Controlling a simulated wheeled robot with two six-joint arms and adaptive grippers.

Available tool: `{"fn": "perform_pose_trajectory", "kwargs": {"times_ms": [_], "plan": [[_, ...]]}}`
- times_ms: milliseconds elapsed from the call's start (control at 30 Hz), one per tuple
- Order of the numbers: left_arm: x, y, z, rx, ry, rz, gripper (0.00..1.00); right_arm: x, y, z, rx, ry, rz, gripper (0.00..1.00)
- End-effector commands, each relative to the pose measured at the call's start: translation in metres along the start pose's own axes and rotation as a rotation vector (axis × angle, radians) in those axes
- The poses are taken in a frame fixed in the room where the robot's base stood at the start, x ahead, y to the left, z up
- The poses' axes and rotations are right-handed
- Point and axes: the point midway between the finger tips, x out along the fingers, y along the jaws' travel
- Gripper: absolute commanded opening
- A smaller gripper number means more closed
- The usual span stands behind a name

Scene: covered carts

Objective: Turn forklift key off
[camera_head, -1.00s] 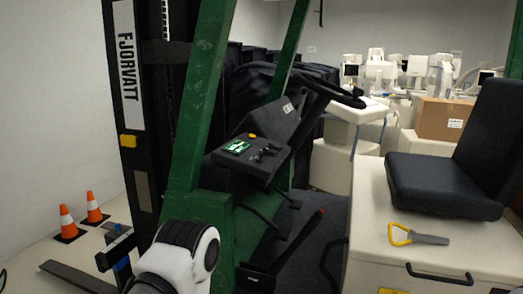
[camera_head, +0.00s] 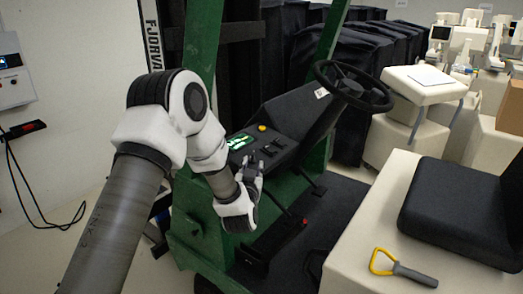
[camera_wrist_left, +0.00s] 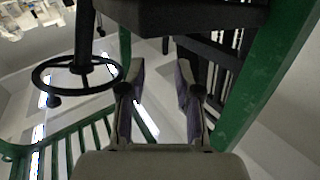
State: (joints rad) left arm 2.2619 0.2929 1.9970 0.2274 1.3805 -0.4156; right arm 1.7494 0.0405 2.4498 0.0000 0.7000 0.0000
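The green and black forklift (camera_head: 205,232) stands in the middle of the head view. Its black dashboard (camera_head: 284,122) carries a lit green display (camera_head: 240,141), a yellow button (camera_head: 262,127) and small dark controls (camera_head: 270,146). I cannot make out the key among them. My left gripper (camera_head: 254,172) is at the near edge of the dashboard, partly in front of it. In the left wrist view, my left gripper (camera_wrist_left: 160,82) has its fingers apart with nothing between them, and a dark underside (camera_wrist_left: 185,18), probably the dashboard's, is beyond the tips. My right gripper is not in view.
The steering wheel (camera_head: 353,86) is behind the dashboard and also shows in the left wrist view (camera_wrist_left: 77,76). A green post (camera_head: 203,40) rises close to my left arm. A black seat (camera_head: 465,215) and a yellow-handled tool (camera_head: 400,268) are at the right.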

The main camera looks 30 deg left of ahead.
Motion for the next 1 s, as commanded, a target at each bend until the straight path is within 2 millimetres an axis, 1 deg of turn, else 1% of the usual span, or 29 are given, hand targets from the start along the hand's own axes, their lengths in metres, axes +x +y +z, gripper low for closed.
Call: {"fn": "perform_pose_trajectory", "kwargs": {"times_ms": [67,233,300,400,500,700,733,767,800,833,1000], "plan": [[0.008,-0.001,-0.002,0.000,0.000,-0.001,0.33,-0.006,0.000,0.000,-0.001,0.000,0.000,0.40],[0.040,-0.001,-0.003,0.001,-0.002,-0.001,0.33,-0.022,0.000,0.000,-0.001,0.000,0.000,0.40],[0.054,-0.001,-0.002,0.001,-0.002,0.000,0.33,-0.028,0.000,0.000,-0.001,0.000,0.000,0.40],[0.068,0.000,0.000,0.001,-0.003,0.001,0.33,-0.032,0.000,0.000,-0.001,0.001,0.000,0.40],[0.074,0.000,0.002,0.000,-0.004,0.002,0.33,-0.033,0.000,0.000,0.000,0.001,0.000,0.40],[0.075,0.001,0.003,0.000,-0.005,0.002,0.33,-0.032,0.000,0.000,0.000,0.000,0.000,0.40],[0.075,0.001,0.003,0.000,-0.005,0.002,0.26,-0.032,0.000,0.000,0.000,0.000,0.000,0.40],[0.075,0.001,0.003,0.000,-0.005,0.002,0.16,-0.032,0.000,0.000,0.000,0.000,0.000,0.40],[0.075,0.001,0.003,0.000,-0.005,0.002,0.01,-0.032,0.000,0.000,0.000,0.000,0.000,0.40],[0.074,0.001,0.003,0.000,-0.005,0.003,0.00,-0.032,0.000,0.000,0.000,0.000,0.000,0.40],[0.074,0.001,0.003,0.000,-0.005,0.002,0.00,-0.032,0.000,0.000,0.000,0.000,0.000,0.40]]}}
